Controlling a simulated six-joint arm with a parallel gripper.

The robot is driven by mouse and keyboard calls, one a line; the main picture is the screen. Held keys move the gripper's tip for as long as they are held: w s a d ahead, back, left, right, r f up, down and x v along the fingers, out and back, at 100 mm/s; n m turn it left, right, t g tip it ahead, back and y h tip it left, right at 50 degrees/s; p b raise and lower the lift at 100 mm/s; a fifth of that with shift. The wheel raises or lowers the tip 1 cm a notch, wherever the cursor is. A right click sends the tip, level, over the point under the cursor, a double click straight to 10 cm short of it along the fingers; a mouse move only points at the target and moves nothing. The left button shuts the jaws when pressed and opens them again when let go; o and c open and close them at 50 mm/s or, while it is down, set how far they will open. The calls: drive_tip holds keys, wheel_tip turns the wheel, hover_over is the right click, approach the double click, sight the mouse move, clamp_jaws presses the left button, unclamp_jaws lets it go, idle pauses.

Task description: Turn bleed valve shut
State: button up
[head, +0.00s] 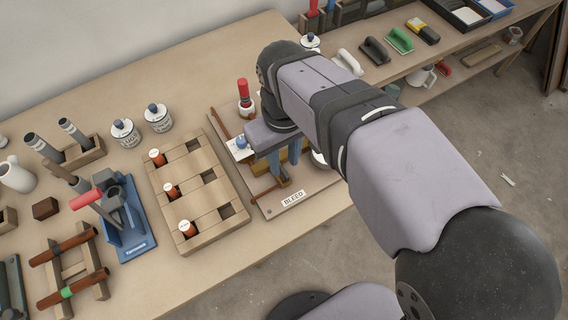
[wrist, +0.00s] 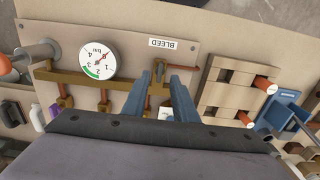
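The bleed valve (wrist: 160,70) is a small dark grey handle on a brass body, just beside the white BLEED label (wrist: 173,44) in the wrist view. In the head view the valve (head: 284,182) shows just below the fingertips, near the BLEED label (head: 293,198). My gripper (head: 285,165) points down over the panel with its blue fingers apart. In the wrist view my gripper (wrist: 162,82) has one finger on each side of the valve, with gaps visible. I cannot tell how low the tips are. The handle seems to point toward the label.
A round pressure gauge (wrist: 98,60) and brass pipe (wrist: 85,79) sit beside the valve on the tan panel (head: 262,206). A blue tool holder (head: 128,225) stands farther left.

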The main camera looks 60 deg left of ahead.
sight(284, 171)
drive_tip(key=shift+f, duration=1.8)
clamp_jaws()
